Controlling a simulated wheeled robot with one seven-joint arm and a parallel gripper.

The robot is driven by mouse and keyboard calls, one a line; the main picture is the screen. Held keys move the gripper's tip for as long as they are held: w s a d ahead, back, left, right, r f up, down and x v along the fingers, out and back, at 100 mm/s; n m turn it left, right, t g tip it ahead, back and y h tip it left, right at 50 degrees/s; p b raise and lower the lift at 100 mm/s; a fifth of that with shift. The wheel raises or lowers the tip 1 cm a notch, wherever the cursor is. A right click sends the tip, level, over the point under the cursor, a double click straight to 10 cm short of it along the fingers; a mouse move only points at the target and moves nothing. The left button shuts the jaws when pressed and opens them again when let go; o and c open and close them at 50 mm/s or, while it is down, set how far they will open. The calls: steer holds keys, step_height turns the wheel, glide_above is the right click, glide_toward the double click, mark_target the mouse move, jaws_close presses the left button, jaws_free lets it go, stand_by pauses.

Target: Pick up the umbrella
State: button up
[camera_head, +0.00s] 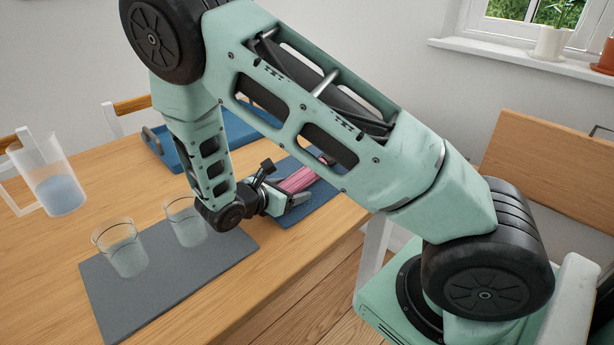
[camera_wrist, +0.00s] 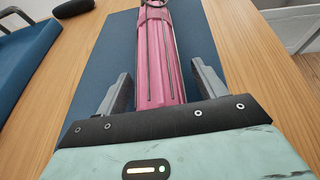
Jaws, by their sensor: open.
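The umbrella (camera_head: 297,180) is a folded pink one lying on a blue mat (camera_head: 290,216) on the wooden table. In the wrist view the umbrella (camera_wrist: 160,62) runs away from me through the middle, with a strap and a dark ring near its far end. My gripper (camera_head: 287,196) is low at the mat, at the umbrella's near end. In the wrist view my gripper (camera_wrist: 160,88) is open, with one finger on each side of the umbrella and a gap on both sides. The near end of the umbrella is hidden behind the gripper body.
Two glasses (camera_head: 122,248) (camera_head: 186,222) stand on a grey mat (camera_head: 165,290) to the left of my gripper. A pitcher (camera_head: 52,178) stands further left. A blue tray (camera_head: 163,150) lies behind. A wooden bench (camera_head: 560,185) is at the right.

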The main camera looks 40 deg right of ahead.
steer(key=c, duration=1.3)
